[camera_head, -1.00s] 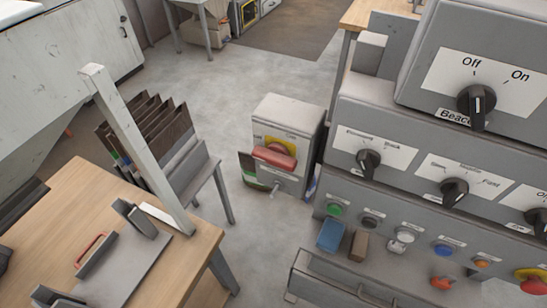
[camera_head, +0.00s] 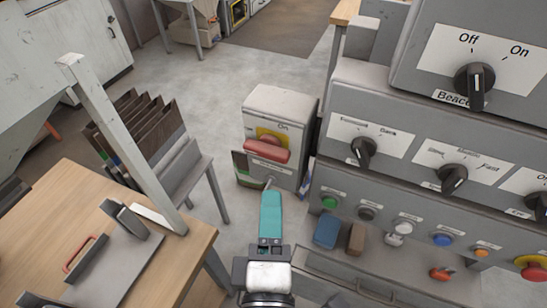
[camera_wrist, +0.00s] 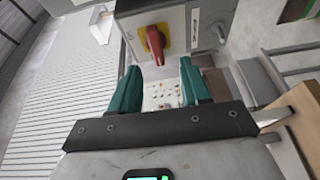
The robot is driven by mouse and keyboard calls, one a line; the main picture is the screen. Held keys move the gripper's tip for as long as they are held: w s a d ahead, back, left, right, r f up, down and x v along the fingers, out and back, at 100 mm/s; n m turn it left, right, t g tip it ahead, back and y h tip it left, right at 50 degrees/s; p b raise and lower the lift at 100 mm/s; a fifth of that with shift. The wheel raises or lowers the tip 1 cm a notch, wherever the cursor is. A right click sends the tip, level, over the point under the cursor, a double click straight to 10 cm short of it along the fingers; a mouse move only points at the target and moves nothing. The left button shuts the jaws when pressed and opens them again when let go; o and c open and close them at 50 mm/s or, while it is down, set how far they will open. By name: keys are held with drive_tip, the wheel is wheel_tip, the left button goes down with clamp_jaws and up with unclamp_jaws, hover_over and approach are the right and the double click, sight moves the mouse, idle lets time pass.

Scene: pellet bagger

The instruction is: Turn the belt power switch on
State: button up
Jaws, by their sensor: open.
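A grey switch box (camera_head: 283,104) stands beyond the panel's left end. On it is a red rotary handle (camera_head: 267,149) on a yellow plate, lying roughly crosswise, with "On" printed at its upper right. I cannot read whether its label says belt power. The handle also shows in the wrist view (camera_wrist: 154,43), above and between my fingertips. A small metal lever (camera_head: 270,183) sticks out below it, partly hidden by my fingertips. My gripper (camera_head: 271,196) has teal fingers, open and empty, below the handle and apart from it; both fingers show in the wrist view (camera_wrist: 160,75).
A grey control panel (camera_head: 400,105) with black knobs and coloured buttons fills the right side. A wooden table (camera_head: 65,215) with a tray and a white post stands at the left. A rack of dark plates (camera_head: 140,140) stands behind it. Floor between is clear.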

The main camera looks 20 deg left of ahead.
sight(265, 157)
drive_tip(key=shift+n+y, duration=0.3)
drive_tip(key=x, duration=0.3)
drive_tip(key=p+x, duration=0.1)
drive_tip(key=x, duration=0.3)
drive_tip(key=p+x, duration=0.1)
drive_tip(key=x, duration=0.2)
drive_tip(key=shift+w+a+r, duration=0.15)
drive_tip(key=shift+a+r, duration=0.15)
drive_tip(key=shift+a, duration=0.25)
drive_tip(key=c, duration=0.7)
drive_tip(key=shift+f, duration=0.15)
